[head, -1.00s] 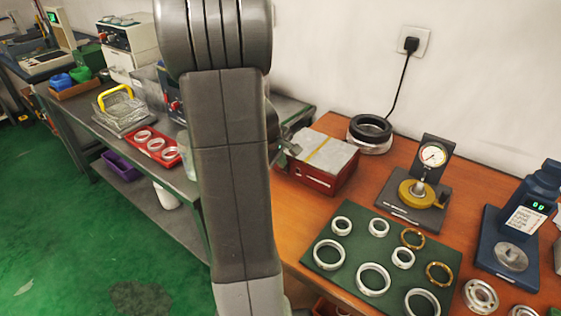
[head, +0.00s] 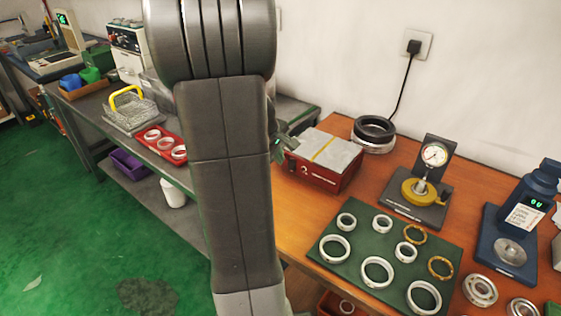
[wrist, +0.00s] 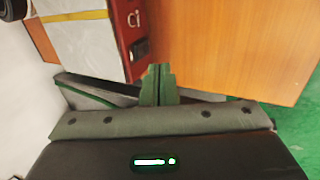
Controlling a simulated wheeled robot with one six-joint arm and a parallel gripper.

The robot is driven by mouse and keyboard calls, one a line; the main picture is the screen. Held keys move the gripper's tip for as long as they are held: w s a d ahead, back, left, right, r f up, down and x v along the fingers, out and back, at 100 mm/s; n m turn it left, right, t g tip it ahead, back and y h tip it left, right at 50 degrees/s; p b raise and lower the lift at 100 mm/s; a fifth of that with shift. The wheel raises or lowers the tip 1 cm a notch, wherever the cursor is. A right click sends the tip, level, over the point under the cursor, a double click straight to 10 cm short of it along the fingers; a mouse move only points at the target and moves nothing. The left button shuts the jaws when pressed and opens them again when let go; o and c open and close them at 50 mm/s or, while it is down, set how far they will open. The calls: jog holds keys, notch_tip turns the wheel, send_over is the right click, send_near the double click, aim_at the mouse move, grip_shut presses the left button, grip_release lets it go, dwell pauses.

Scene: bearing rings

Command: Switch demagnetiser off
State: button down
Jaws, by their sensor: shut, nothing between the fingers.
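The demagnetiser (head: 330,172) is a red box with a pale grey top and a yellow stripe, on the wooden bench. In the wrist view its red side (wrist: 124,30) carries a dark rocker-like switch (wrist: 139,48) and a small light fitting above it. I cannot tell the switch's position. My gripper (wrist: 158,70) is shut and empty, its tips just beside and below the switch, apart from it as far as I can see. In the head view my gripper (head: 285,143) is at the box's left corner, mostly hidden by my arm.
A green mat (head: 345,262) with several rings lies in front of the box. A dial gauge stand (head: 432,185) and a blue instrument (head: 520,225) stand to the right. Dark stacked rings (head: 373,132) sit behind the box. A grey bench (head: 120,130) is at left.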

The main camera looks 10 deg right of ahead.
notch_tip(320, 180, up, 7)
jog(key=a, duration=0.1)
jog(key=shift+s+p, duration=0.45)
